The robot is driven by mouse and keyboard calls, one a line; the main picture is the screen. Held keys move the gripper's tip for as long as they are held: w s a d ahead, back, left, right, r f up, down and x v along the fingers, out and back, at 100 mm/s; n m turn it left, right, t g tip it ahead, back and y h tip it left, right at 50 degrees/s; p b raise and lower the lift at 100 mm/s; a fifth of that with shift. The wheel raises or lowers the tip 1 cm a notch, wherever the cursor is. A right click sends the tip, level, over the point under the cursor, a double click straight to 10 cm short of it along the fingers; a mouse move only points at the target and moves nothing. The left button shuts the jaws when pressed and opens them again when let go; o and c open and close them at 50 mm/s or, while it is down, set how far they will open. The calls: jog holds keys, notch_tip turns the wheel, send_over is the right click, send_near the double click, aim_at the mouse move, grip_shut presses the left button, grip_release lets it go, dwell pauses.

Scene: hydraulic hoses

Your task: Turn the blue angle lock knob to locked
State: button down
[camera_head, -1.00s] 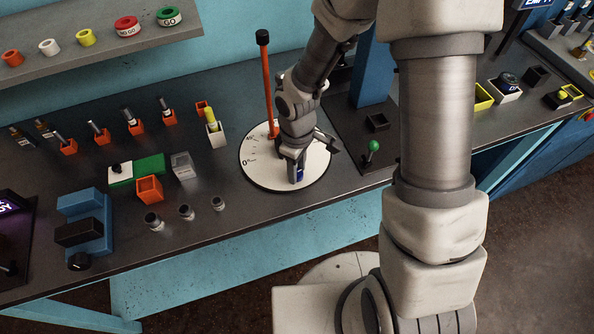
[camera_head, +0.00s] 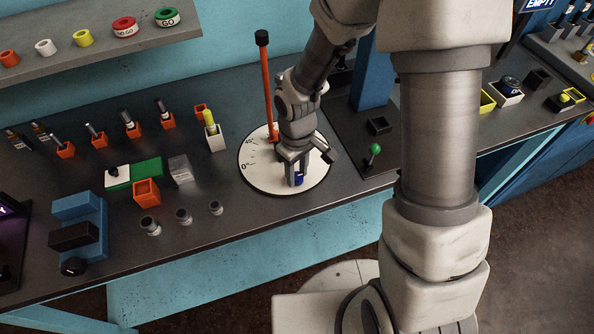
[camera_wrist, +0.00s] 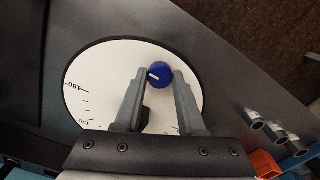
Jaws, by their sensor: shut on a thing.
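The blue angle lock knob (camera_head: 299,180) stands near the front edge of the white round angle dial (camera_head: 258,181). In the wrist view the knob (camera_wrist: 159,77) has a short white pointer line that points left. My gripper (camera_head: 296,178) reaches down over the dial. In the wrist view its two fingers (camera_wrist: 159,73) are on either side of the knob and shut on it. No locked or unlocked mark is readable. Part of the dial (camera_wrist: 90,62) is hidden behind my gripper.
An orange lever (camera_head: 267,95) with a black top rises behind the dial, close to my gripper. A green-knobbed lever (camera_head: 374,150) stands to the right. Several small dark cylinders (camera_head: 183,215) and an orange box (camera_head: 146,193) are to the left. The bench front by the dial is clear.

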aim_at(297, 176)
jog(key=c, duration=0.5)
grip_release()
notch_tip(297, 176, up, 18)
jog(key=p, duration=0.2)
jog(key=shift+f, duration=0.25)
jog(key=s+d+r+m+t, duration=0.5)
jog(key=s+d+r+m, duration=0.3)
jog(key=s+d+r, duration=0.2)
notch_tip(297, 176, up, 2)
jog(key=shift+s+d+r+t, duration=0.1)
jog(key=shift+s+d+t, duration=0.25)
jog(key=shift+s, duration=0.8)
